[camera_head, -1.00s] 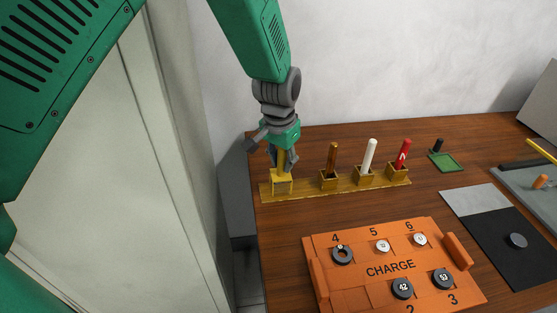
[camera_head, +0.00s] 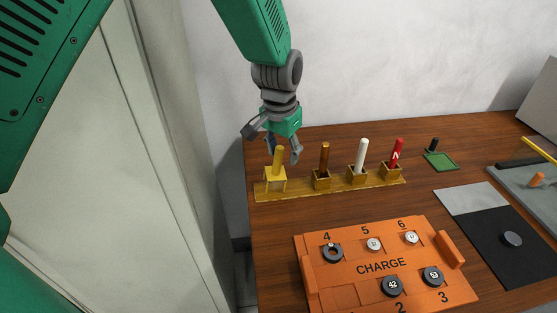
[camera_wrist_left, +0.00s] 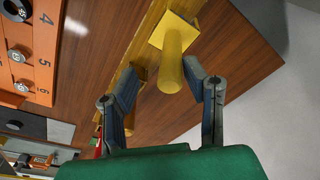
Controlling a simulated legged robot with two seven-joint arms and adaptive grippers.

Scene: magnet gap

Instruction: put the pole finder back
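A yellow rod (camera_head: 278,159) stands upright in the yellow socket (camera_head: 274,184) at the left end of the wooden rack (camera_head: 345,187); no label tells me whether it is the pole finder. My left gripper (camera_head: 282,152) is open and empty, just above and behind the rod's top. In the left wrist view the yellow rod (camera_wrist_left: 172,62) shows beyond the spread fingers (camera_wrist_left: 160,74), apart from them. A brown rod (camera_head: 324,158), a white rod (camera_head: 361,154) and a red rod with a white mark (camera_head: 396,153) stand in the other sockets. My right gripper is not in view.
An orange CHARGE board (camera_head: 350,287) with numbered places and round pieces lies in front of the rack. A green tray (camera_head: 441,161) with a dark peg is at the right. A black pad (camera_head: 515,262) carries a dark disc. A wall is behind the table.

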